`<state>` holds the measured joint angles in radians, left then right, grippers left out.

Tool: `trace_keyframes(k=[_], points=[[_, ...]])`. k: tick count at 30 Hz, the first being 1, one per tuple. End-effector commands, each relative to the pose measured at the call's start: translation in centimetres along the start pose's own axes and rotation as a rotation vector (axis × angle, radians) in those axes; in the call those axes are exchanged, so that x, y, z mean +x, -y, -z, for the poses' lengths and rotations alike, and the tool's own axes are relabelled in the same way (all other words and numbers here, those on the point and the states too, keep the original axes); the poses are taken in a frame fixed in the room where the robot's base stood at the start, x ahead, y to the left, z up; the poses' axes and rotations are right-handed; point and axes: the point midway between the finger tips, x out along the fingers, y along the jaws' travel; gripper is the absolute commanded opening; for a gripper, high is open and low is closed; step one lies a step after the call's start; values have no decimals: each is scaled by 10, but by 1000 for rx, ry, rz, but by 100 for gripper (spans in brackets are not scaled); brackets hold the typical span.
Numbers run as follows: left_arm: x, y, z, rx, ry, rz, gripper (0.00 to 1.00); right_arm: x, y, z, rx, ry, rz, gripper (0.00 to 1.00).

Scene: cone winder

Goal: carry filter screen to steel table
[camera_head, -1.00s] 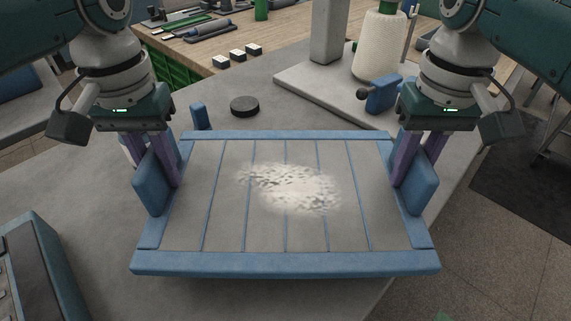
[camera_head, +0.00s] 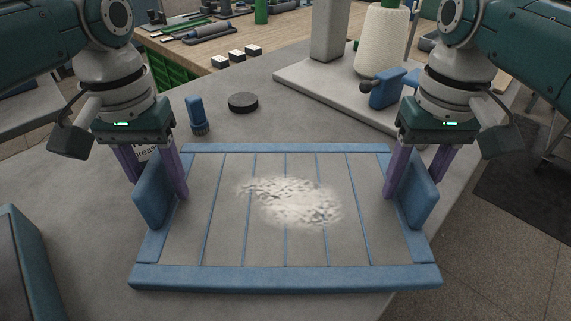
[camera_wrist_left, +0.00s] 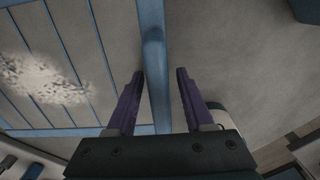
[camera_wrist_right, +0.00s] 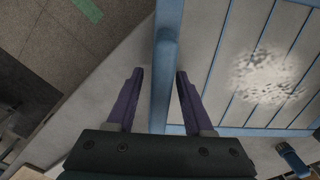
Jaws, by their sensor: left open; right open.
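The filter screen (camera_head: 285,278) has a blue frame, blue ribs and a grey mesh with a patch of white lint (camera_head: 290,200) in the middle. It appears to lie flat on the grey table (camera_head: 300,115), its front right corner reaching past the table edge. My left gripper (camera_head: 158,188) is open, with its purple fingers on either side of the left upright blue handle (camera_wrist_left: 157,85). My right gripper (camera_head: 410,197) is open in the same way around the right handle (camera_wrist_right: 165,85). In the wrist views, gaps show between fingers and handles.
A black disc (camera_head: 243,102) and a small blue brush-like item (camera_head: 197,115) stand behind the screen. A labelled container (camera_head: 147,153) is partly hidden behind my left gripper. A yarn cone (camera_head: 383,40) and a blue bracket (camera_head: 387,90) are at back right. A dark-topped unit (camera_head: 35,265) is at left.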

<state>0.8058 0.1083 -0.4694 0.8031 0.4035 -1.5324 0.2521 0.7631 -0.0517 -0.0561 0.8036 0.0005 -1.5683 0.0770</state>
Motion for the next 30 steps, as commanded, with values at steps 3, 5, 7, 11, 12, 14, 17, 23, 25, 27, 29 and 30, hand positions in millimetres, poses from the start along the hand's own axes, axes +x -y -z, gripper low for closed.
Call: trace_keyframes(k=[3,5,7,11,12,14,17,23,25,27,29,30], points=[[0,0,0,0,0,-1,52,0,0,0,0,0,1,52],[-1,0,0,1,-1,-1,52,0,0,0,0,0,1,52],[-5,-1,1,0,-2,-2,52,0,0,0,-1,0,1,52],[-22,0,1,1,-5,-2,52,0,0,0,-1,0,1,52],[-29,0,1,2,-6,-1,52,0,0,0,-1,0,1,52],[-43,0,2,1,-6,-2,52,0,0,0,-1,0,1,52],[-68,0,1,2,-6,-1,52,0,0,0,-1,0,1,52],[-105,0,1,0,-4,-1,52,0,0,0,0,0,1,52],[-112,0,1,0,-3,-1,52,0,0,0,-1,0,1,52],[-118,0,0,0,-2,0,52,0,0,0,0,0,1,52],[-120,0,0,0,-1,0,52,-3,0,0,0,-1,1,52],[-120,0,0,0,0,0,52,-6,0,1,0,-2,1,52]])
